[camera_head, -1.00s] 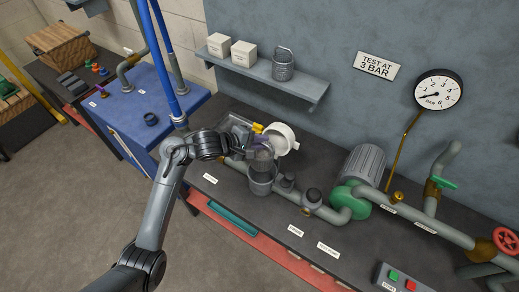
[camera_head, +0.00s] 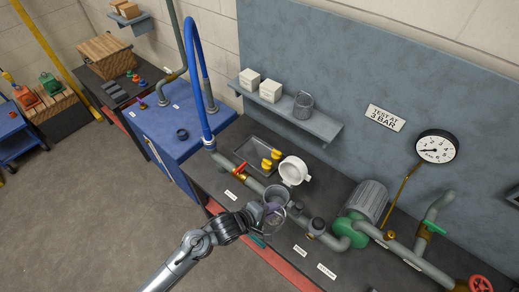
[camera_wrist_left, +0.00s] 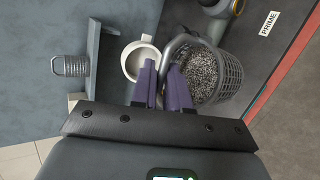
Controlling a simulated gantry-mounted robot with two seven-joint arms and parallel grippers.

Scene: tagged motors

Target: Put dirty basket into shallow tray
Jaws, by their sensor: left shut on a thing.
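My left gripper (camera_head: 258,213) is shut on the hoop handle of the dirty basket (camera_head: 273,222). In the left wrist view the purple fingers (camera_wrist_left: 170,85) meet at the handle, and the mesh basket (camera_wrist_left: 212,78) is full of grey speckled matter. In the head view the basket is small and partly hidden by the gripper, overlapping the front of the grey strainer pot (camera_head: 277,193). I cannot tell its exact height. The shallow tray (camera_head: 247,142) lies on the bench behind the pot, with yellow pieces at its right side. My right gripper is not in view.
A red-handled valve (camera_head: 240,169) and pipework run along the bench. A clean-looking basket (camera_head: 303,104) and two white boxes sit on the wall shelf (camera_head: 325,126). A blue hose (camera_head: 207,90) rises left of the tray.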

